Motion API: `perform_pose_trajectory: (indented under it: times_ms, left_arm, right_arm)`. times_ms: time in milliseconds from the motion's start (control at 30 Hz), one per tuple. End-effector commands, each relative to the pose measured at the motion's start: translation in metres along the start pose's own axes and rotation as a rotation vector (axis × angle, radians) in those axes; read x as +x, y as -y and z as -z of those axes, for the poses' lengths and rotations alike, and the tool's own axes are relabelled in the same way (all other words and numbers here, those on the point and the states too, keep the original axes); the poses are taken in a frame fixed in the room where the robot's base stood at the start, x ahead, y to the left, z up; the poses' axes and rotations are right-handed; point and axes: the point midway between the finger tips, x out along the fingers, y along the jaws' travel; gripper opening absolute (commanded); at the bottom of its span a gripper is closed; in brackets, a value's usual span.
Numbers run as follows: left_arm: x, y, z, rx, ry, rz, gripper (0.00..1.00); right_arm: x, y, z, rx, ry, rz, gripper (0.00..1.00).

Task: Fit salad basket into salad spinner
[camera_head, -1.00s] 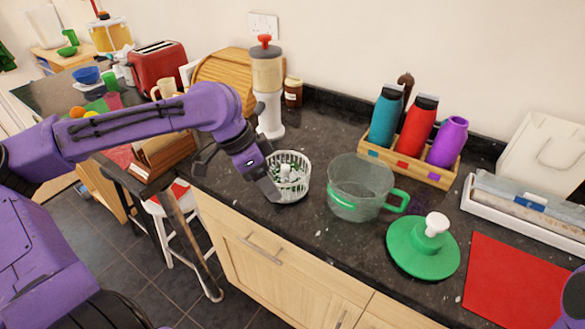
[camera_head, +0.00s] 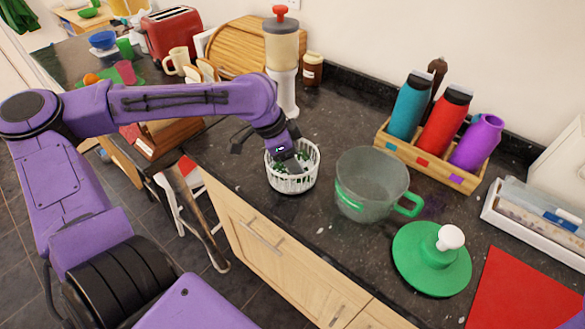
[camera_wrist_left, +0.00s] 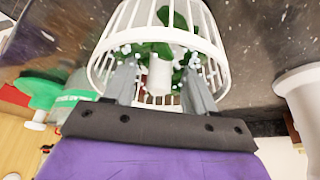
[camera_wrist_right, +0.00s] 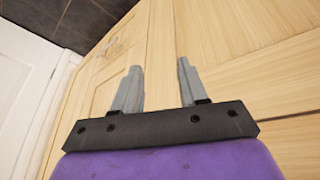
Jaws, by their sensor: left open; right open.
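The white salad basket (camera_head: 291,183) stands upright on the dark worktop near its front edge, with green leaves inside. My left gripper (camera_head: 290,160) reaches down over it. In the left wrist view my open left fingers (camera_wrist_left: 160,88) point into the basket (camera_wrist_left: 218,62), one on each side of its white centre post (camera_wrist_left: 159,76). Whether they touch the post I cannot tell. The clear salad spinner bowl (camera_head: 368,180) with a green handle stands just right of the basket, empty. The green lid (camera_head: 418,270) with a white knob lies further right. My right gripper (camera_wrist_right: 157,80) is open and empty before wooden cupboard fronts.
A wooden rack (camera_head: 432,162) with several bottles stands behind the bowl. A tall dispenser with a red top (camera_head: 281,65) stands behind the basket. A red mat (camera_head: 525,292) lies right of the lid. The worktop's front edge is close to the basket.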

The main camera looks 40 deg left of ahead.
Motion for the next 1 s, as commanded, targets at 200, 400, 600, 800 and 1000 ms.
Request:
perform_pose_trajectory:
  times_ms: [200,400,600,800,1000]
  left_arm:
    - [0.013,0.0,0.001,0.005,-0.001,0.0,0.55]
    - [0.013,0.0,0.001,0.004,-0.001,0.0,0.29]
    - [0.013,0.0,0.001,0.003,-0.001,-0.001,0.0]
    - [0.011,0.0,0.002,0.003,-0.002,0.0,0.0]
    - [-0.009,0.001,0.011,0.004,-0.003,0.003,0.0]
  right_arm:
    - [0.001,0.0,0.0,0.0,0.0,0.0,0.43]
    - [0.001,0.0,0.0,0.0,0.0,0.0,0.43]
    - [0.001,0.0,0.0,0.0,0.0,0.0,0.43]
    - [0.001,0.0,0.0,0.0,0.0,0.0,0.43]
    - [0.0,0.0,0.0,0.0,0.0,0.0,0.43]
